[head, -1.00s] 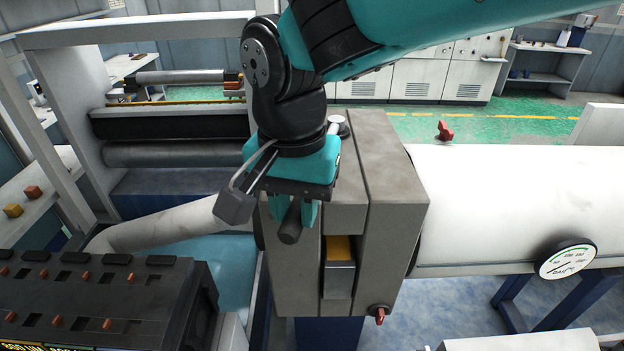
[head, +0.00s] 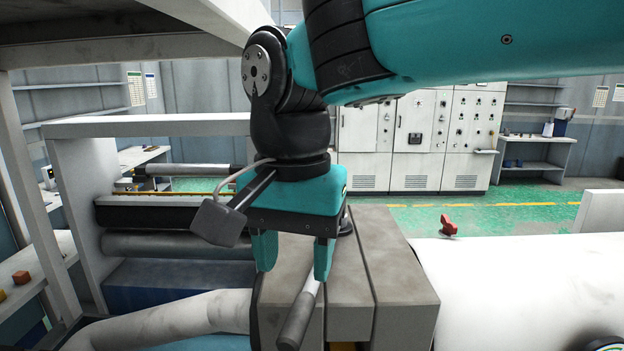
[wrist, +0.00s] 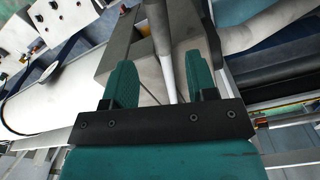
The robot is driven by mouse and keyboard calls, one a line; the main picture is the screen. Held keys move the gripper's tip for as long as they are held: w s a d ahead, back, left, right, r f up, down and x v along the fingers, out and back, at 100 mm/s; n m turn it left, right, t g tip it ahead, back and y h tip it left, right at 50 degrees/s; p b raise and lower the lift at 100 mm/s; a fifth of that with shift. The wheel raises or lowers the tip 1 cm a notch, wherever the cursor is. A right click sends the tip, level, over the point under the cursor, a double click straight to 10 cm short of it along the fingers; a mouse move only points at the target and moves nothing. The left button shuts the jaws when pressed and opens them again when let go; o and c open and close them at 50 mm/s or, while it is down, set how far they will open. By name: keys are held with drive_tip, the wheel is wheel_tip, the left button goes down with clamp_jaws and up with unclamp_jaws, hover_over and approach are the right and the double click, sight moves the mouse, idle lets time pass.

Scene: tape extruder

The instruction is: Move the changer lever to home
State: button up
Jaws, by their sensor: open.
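The changer lever has a dark grip (head: 297,318) and a pale metal rod (head: 312,282). It slants in front of the grey changer block (head: 395,265) in the head view. My gripper (head: 293,262) is open, fingers pointing down, above the grip and beside the rod. Its right finger overlaps the rod in the picture. In the wrist view the lever's rod (wrist: 166,70) runs between the two spread fingers of my gripper (wrist: 160,68), with visible gaps on both sides. Whether the rod is at fingertip depth, I cannot tell. The lever's base is hidden.
A large white pipe (head: 530,285) joins the block on the right, with a red handle (head: 449,226) beyond it. A curved white pipe (head: 170,318) and a roller frame (head: 78,195) are on the left. Grey cabinets (head: 415,140) stand across the green floor.

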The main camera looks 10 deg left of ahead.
wheel_tip(320, 180, up, 10)
drive_tip(key=shift+b, duration=0.3)
